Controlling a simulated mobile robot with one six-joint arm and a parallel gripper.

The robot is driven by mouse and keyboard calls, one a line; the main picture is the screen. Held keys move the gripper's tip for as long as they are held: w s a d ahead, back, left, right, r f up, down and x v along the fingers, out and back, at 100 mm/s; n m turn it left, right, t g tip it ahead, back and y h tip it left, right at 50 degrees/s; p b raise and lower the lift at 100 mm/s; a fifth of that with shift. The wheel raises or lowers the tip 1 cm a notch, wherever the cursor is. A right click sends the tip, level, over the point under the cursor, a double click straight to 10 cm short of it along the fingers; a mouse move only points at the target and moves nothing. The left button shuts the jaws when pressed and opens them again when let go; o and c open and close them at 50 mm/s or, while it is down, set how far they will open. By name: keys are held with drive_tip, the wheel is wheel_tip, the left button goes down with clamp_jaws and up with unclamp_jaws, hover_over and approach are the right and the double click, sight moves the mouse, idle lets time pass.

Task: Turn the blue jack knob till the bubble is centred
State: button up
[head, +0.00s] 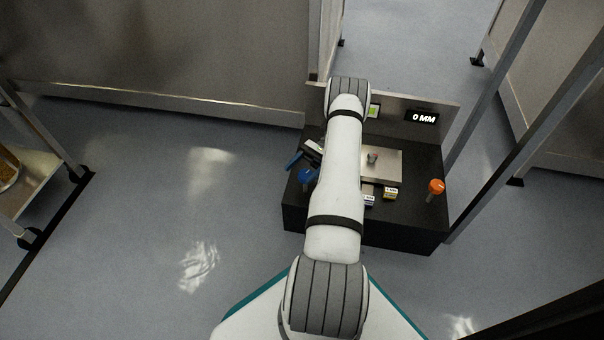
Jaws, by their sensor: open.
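The blue jack knob (307,176) stands at the left end of the black bench, partly hidden by my arm. My gripper (302,166) is at that left end, close to the knob, mostly hidden behind my forearm. A slanted blue piece shows just left of it, perhaps a finger. The jaws are open; I cannot tell whether they touch or surround the knob. A small yellow-green panel (374,111) on the upright back plate is partly covered by my arm; it may be the level. No bubble can be made out.
A display (422,117) on the back plate reads 0 MM. An orange knob (437,186) stands at the bench's right end. A pale plate (393,168) and small labelled blocks (390,193) lie mid-bench. A metal post rises at the right.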

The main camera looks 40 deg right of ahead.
wheel_tip(320, 180, up, 6)
drive_tip(key=shift+f+p, duration=0.1)
drive_tip(key=shift+p, duration=0.9)
